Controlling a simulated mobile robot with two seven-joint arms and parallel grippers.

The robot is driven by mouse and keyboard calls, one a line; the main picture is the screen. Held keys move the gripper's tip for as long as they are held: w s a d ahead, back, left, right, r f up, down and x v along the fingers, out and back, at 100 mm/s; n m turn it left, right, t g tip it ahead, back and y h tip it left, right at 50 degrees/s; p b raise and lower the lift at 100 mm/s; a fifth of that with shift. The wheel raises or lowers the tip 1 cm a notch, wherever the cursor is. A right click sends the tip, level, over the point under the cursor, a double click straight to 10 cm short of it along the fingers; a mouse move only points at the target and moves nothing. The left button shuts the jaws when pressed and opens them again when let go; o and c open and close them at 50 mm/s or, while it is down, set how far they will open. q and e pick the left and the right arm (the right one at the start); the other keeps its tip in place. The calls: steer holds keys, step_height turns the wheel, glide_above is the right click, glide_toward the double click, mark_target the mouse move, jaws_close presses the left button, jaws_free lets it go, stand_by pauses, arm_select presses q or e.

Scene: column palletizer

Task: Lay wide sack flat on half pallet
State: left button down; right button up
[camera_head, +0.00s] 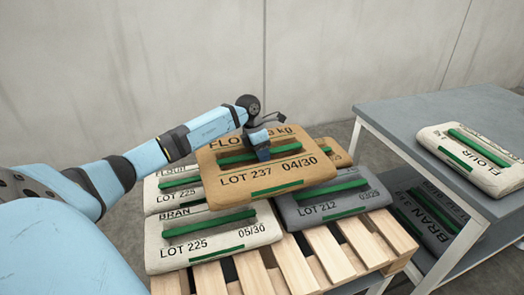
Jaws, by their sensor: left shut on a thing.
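A brown flour sack (262,178) marked LOT 237 is in the middle of the head view, above the other sacks. My left gripper (262,150) is shut on the green strap on its top. The sack looks raised and roughly level; its underside is hidden, so I cannot tell whether it touches the sacks below. The wooden half pallet (291,262) bears a white bran sack (205,254) at front left, a grey sack (326,213) at right, a white flour sack (166,200) behind left, and another brown sack (335,150) behind, mostly hidden. My right gripper is not in view.
A grey table (392,118) stands at right with a white flour sack (463,153) on top. A grey bran sack (428,212) lies on its lower shelf. The pallet's front slats are bare. A concrete wall (180,70) closes off the back.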

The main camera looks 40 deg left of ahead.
arm_select(q)
step_height(320, 180, down, 4)
steer(key=shift+w+r+b, duration=0.1)
steer(key=shift+b, duration=0.6)
steer(key=shift+f, duration=0.55)
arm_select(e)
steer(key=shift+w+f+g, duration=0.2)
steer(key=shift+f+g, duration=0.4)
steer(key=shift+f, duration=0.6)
arm_select(q)
steer(key=shift+f, duration=0.1)
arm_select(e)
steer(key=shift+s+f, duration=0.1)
arm_select(q)
steer(key=shift+f+b, duration=0.3)
steer(key=shift+f, duration=0.25)
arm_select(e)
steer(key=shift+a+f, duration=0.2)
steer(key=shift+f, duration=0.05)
arm_select(q)
steer(key=c, duration=1.1)
jaws_free()
steer(key=shift+f, duration=0.3)
steer(key=shift+c, duration=0.2)
steer(key=shift+o, duration=1.3)
steer(key=shift+r, duration=0.2)
steer(key=shift+f, duration=0.1)
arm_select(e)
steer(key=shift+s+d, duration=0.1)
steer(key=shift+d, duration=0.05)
